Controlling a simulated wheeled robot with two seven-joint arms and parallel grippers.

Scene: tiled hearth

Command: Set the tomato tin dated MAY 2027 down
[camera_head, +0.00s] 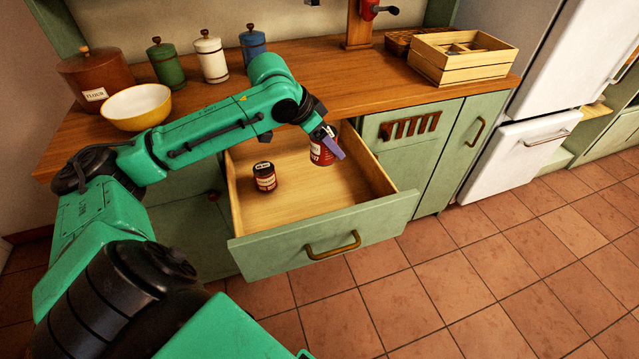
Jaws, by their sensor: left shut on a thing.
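My left gripper (331,143) is shut on a red tin (320,155) with a pale label. The tin is over or in the back part of the open drawer (318,205). I cannot tell whether its base touches the drawer floor. The gripper's purple finger covers part of the tin, and its date cannot be read. My right gripper is not in view.
The drawer floor between and in front of the tins is bare. The wooden counter (340,93) above holds a yellow bowl (138,107), a flour canister (98,80), several coloured canisters and a wooden crate (462,62). A white fridge (515,150) stands right.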

